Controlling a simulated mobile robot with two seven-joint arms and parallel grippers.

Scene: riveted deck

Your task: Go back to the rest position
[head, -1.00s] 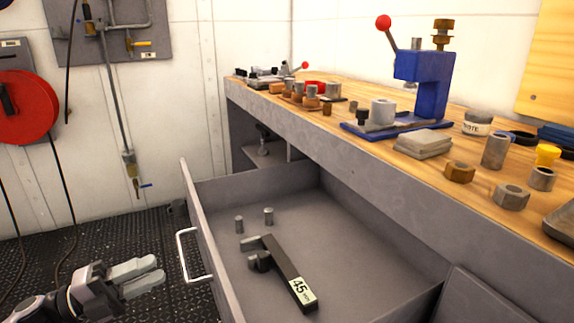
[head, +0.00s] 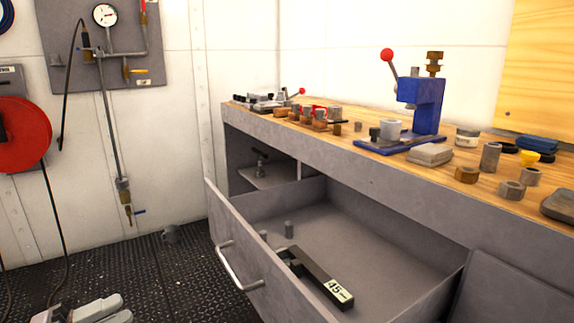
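My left gripper (head: 98,312) is at the bottom left edge of the head view, low over the floor and left of the open drawer (head: 385,252). Only its pale grey fingers show, cut off by the frame edge. They lie close side by side, and I cannot tell whether there is a gap between them. No object shows at the fingers, and they are apart from the drawer handle (head: 238,268). My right gripper is not in view.
The drawer juts out below the workbench (head: 340,152), holding a dark tool labelled 45 (head: 318,278) and small metal cylinders. A blue press (head: 425,108) and several metal parts stand on the bench. A red hose reel (head: 22,135) hangs left.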

